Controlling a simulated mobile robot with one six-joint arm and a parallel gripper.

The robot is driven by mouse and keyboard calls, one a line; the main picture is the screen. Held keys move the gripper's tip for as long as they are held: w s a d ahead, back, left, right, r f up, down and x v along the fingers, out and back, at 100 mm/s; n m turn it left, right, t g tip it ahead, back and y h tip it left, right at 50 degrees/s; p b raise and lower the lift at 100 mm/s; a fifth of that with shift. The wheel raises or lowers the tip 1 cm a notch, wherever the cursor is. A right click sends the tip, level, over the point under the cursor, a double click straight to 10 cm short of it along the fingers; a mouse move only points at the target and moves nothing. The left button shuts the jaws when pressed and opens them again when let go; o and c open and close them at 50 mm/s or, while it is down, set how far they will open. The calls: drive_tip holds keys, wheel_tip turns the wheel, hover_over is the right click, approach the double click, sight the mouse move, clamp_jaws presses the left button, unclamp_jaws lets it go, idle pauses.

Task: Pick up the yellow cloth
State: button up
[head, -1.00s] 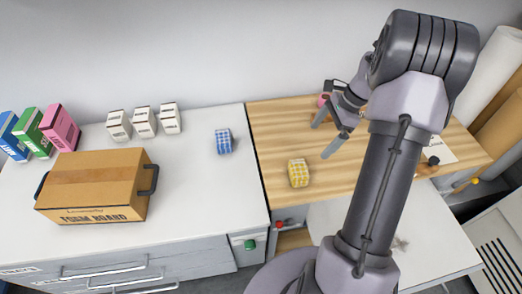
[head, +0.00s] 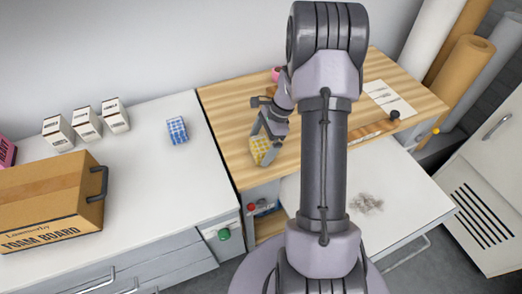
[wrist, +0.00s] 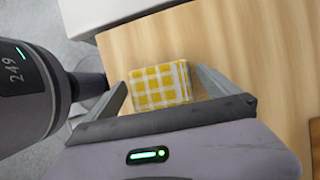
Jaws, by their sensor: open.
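The yellow cloth (head: 261,150) is a small folded bundle in a yellow and white check. It lies on the wooden worktop near its front left edge. In the wrist view the cloth (wrist: 158,86) lies between the two fingers of my gripper (wrist: 162,84). The fingers are open, one on each side of it, with a narrow gap on the right and left. In the head view my gripper (head: 262,144) is over the cloth and partly hides it.
A blue checked cloth (head: 177,131) lies on the white counter (head: 200,180) to the left. A foam board carton (head: 45,205) and several small white boxes (head: 87,123) stand there too. A pink item (head: 276,74) sits behind my arm. A paper sheet (head: 388,98) lies at the right.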

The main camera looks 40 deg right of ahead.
sight(259, 146)
drive_tip(key=c, duration=1.3)
drive_tip(key=shift+r+p, duration=0.3)
drive_tip(key=shift+r, duration=0.25)
drive_tip(key=r+p, duration=0.1)
drive_tip(key=s+r+p, duration=0.1)
drive_tip(key=r, duration=0.1)
drive_tip(key=shift+d, duration=0.1)
drive_tip(key=s+d+p, duration=0.1)
drive_tip(key=s, duration=0.4)
drive_tip(key=s+d+p, duration=0.1)
drive_tip(key=s, duration=0.3)
drive_tip(key=s+d+r+p, duration=0.1)
drive_tip(key=s, duration=0.4)
drive_tip(key=shift+s+d, duration=0.3)
